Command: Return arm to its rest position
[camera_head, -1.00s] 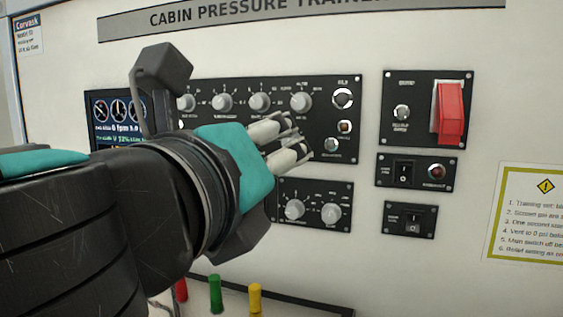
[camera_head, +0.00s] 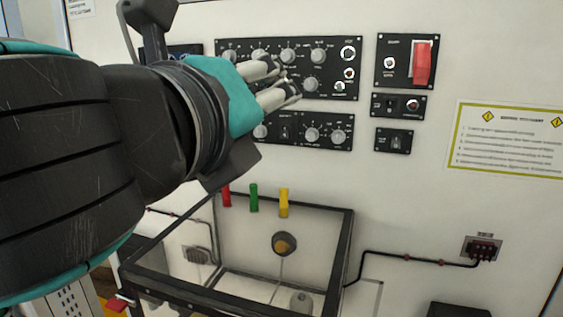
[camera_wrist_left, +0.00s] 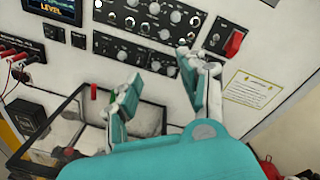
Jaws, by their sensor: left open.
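My left gripper (camera_head: 283,82) comes in from the left in the head view and hangs in front of the trainer's white panel (camera_head: 480,60). It covers part of the upper knob panel (camera_head: 330,58) there. In the left wrist view my left gripper (camera_wrist_left: 165,98) has its two fingers spread apart with nothing between them. The fingers point at the black knob panels (camera_wrist_left: 125,55). Whether the fingers touch the panel is hard to tell, but a gap seems to show. My right gripper is in neither view.
A red switch cover (camera_head: 421,62) sits on the panel's right side. Below is a black-framed clear box (camera_head: 345,245) with red, green (camera_head: 254,198) and yellow (camera_head: 284,203) pegs at its back edge. A cable runs right to a connector (camera_head: 481,250). A yellow-bordered notice (camera_head: 510,140) hangs at right.

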